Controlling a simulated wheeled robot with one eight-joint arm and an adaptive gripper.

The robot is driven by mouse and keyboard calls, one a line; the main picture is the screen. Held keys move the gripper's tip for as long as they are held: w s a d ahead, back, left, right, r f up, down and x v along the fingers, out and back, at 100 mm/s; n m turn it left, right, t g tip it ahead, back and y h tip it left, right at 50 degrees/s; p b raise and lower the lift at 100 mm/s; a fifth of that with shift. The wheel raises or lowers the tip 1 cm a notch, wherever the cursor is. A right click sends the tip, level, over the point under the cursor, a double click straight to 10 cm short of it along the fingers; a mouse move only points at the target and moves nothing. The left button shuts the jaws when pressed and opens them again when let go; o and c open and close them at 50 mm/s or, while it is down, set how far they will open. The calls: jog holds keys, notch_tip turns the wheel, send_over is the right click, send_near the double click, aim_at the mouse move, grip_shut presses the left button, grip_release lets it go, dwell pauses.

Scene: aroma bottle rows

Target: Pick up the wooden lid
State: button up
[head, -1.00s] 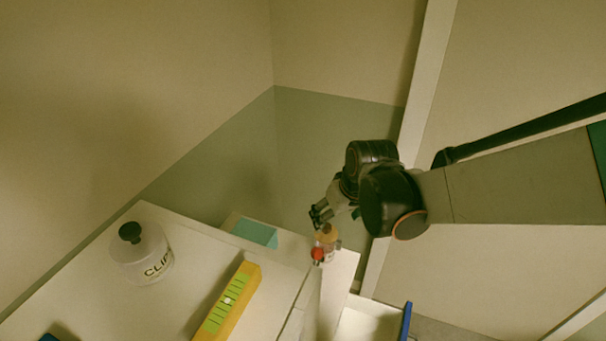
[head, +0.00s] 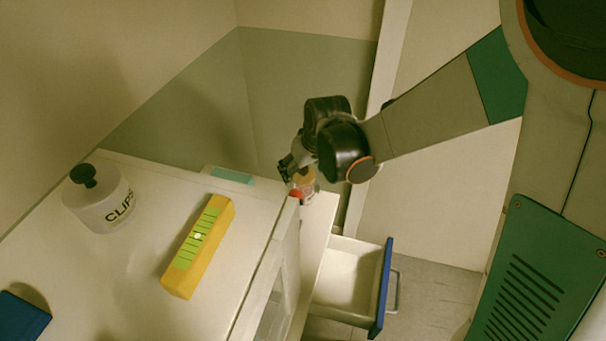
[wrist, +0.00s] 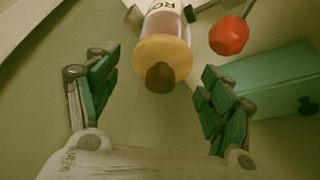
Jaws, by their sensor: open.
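The wooden lid (wrist: 162,60) is tan with a brown knob and sits on a clear, labelled bottle in the wrist view. In the head view the bottle (head: 305,185) stands at the end of the narrow white ledge, partly covered by my gripper (head: 288,168). In the wrist view my gripper (wrist: 158,68) is open, with a green-padded finger on each side of the lid. The lid shows between the fingertips with a gap on both sides. I cannot tell how far the lid is in depth.
A red faceted piece (wrist: 229,35) is beside the bottle. A teal box (wrist: 275,85) is close on the right in the wrist view. The white cabinet top holds a CLIPS jar (head: 100,200) and a yellow level (head: 198,245). A blue-fronted drawer (head: 383,290) stands open below.

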jog(key=c, duration=0.9)
jog(key=shift+r, duration=0.15)
notch_tip(320, 180, up, 20)
jog(key=p, duration=1.4)
